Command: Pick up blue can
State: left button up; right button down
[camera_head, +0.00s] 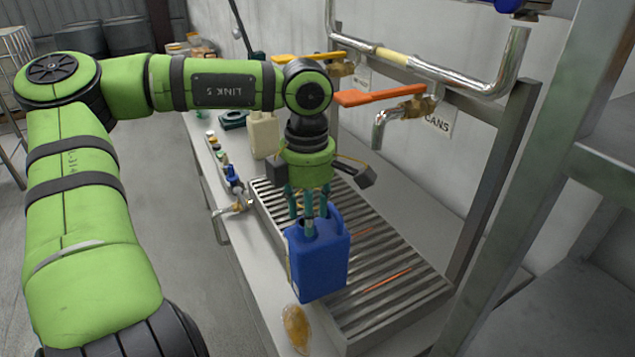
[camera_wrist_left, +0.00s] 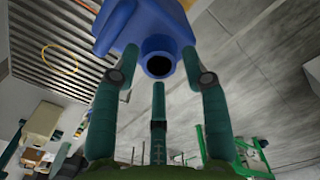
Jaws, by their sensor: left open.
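The blue can (camera_head: 320,265) is a jerrycan with a handle and an open round neck, upright at the near left side of the slatted grate. Whether it rests on the grate or hangs just above it is hard to tell. My left gripper (camera_head: 308,213) points down over the can's top, its teal fingers around the neck area. In the left wrist view, the can (camera_wrist_left: 125,25) shows its dark round mouth between the open fingers (camera_wrist_left: 162,78). Contact between fingers and can is not clear. My right gripper is not in view.
The slatted grate (camera_head: 392,298) lies on a long bench. A cream can (camera_head: 263,135) stands behind, and an amber item (camera_head: 296,328) lies near the front. Pipes with an orange-handled tap (camera_head: 380,95) and a metal frame post (camera_head: 490,190) stand right.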

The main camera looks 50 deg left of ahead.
pick_arm(q)
jog(key=f, duration=0.2)
jog(key=shift+s+a+f, duration=0.1)
jog(key=shift+s+f, duration=0.1)
jog(key=shift+f, duration=0.1)
jog(key=shift+w+f, duration=0.1)
jog(key=shift+w, duration=0.2)
grip_shut()
jog(key=shift+w+r, duration=0.1)
jog(key=shift+r, duration=0.2)
